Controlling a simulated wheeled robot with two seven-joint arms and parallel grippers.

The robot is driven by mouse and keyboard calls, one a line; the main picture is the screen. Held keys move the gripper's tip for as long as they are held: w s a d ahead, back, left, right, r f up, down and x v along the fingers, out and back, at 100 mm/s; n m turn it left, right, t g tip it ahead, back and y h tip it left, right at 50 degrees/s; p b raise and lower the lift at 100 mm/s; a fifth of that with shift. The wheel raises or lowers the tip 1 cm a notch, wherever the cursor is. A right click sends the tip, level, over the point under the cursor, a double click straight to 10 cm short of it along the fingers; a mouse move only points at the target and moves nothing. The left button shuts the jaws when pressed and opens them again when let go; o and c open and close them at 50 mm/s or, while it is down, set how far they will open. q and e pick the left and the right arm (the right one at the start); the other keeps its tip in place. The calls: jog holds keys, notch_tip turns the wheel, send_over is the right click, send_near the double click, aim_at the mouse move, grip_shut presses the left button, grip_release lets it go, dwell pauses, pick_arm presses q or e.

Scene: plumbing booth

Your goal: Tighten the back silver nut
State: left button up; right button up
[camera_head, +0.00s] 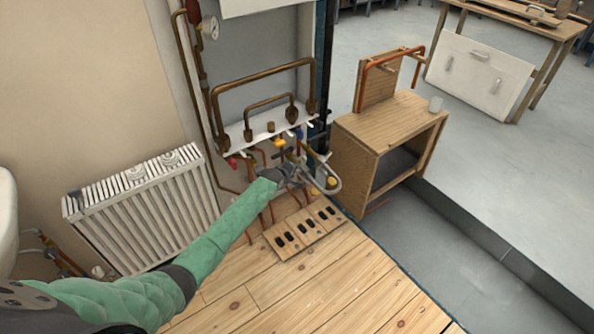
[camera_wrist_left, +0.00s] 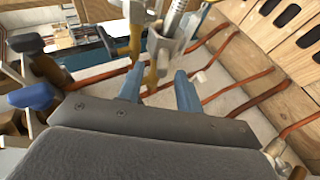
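My left gripper (camera_head: 287,172) reaches under the boiler's pipe fittings in the head view. In the left wrist view its two blue-grey fingers (camera_wrist_left: 158,83) stand apart with nothing visibly held between them. A silver-grey metal fitting (camera_wrist_left: 165,45) lies just beyond the fingertips, beside a brass-coloured pipe (camera_wrist_left: 136,30). I cannot tell for certain whether this fitting is the back silver nut. In the head view the nut is too small to make out and is partly covered by my gripper. My right gripper is in neither view.
A braided hose (camera_head: 331,178) curves close to the right of my gripper. Red (camera_head: 232,162) and yellow (camera_head: 279,142) valve handles hang above. Copper pipes (camera_wrist_left: 240,88) run below. A radiator (camera_head: 140,210) stands left and a wooden cabinet (camera_head: 385,135) right.

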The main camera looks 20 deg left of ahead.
pick_arm(q)
jog(key=v, duration=0.3)
jog(key=shift+s+a+r, duration=0.15)
jog(key=shift+s+a, duration=0.15)
jog(key=shift+s, duration=0.05)
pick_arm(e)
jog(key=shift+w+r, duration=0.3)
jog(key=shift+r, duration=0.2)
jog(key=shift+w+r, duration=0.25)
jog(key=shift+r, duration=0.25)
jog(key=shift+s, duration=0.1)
